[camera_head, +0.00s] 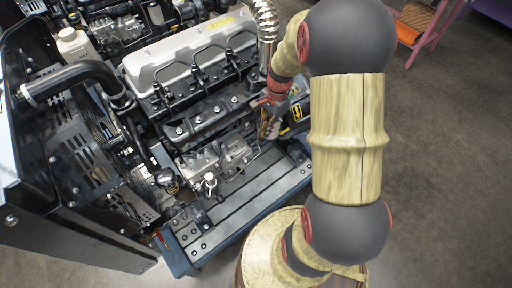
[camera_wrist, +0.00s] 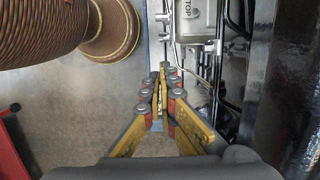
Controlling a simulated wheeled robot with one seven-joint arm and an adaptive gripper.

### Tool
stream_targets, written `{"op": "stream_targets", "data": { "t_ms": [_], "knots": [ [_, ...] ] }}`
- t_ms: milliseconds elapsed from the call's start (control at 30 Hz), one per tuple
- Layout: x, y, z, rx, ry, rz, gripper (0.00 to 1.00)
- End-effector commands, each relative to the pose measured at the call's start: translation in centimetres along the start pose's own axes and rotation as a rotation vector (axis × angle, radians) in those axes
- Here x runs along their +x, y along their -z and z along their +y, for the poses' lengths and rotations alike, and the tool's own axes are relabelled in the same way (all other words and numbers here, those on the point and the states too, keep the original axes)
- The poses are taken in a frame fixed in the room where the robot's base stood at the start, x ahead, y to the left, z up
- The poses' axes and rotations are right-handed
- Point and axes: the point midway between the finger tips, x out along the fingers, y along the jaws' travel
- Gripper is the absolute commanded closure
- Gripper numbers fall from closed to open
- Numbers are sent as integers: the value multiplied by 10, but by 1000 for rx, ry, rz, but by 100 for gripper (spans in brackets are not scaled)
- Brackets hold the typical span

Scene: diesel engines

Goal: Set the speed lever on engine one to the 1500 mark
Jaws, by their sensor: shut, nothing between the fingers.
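The diesel engine (camera_head: 190,60) fills the left and middle of the head view, with a silver valve cover on top. A silver pump-like unit (camera_head: 215,160) sits low on its near side, with a small light-coloured round-ended part (camera_head: 210,181) in front; I cannot tell if this is the speed lever. No 1500 mark is readable. My gripper (camera_head: 268,104) is at the engine's right end, partly hidden by my arm. In the wrist view my gripper (camera_wrist: 163,75) is shut and empty, its tips below a silver box (camera_wrist: 195,20) with partly readable "TOP" lettering.
A ribbed metal pipe (camera_head: 265,20) rises by my wrist. A blue-edged base frame (camera_head: 240,205) runs under the engine. A black panel (camera_head: 60,205) stands at the left. A dark vertical part (camera_wrist: 295,85) is close on the wrist view's right. Open floor (camera_head: 440,150) lies to the right.

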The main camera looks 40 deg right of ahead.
Motion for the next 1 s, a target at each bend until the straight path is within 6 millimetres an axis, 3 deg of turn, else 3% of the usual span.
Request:
{"op": "stream_targets", "data": {
  "t_ms": [167, 600, 800, 1000],
  "knots": [
    [20, 0, 1, 3, -3, -2, 100],
    [104, 0, 1, 0, -2, -1, 100],
    [106, -29, 0, -3, 1, 1, 100],
    [108, -39, 0, -2, 0, 1, 100]
  ]
}}
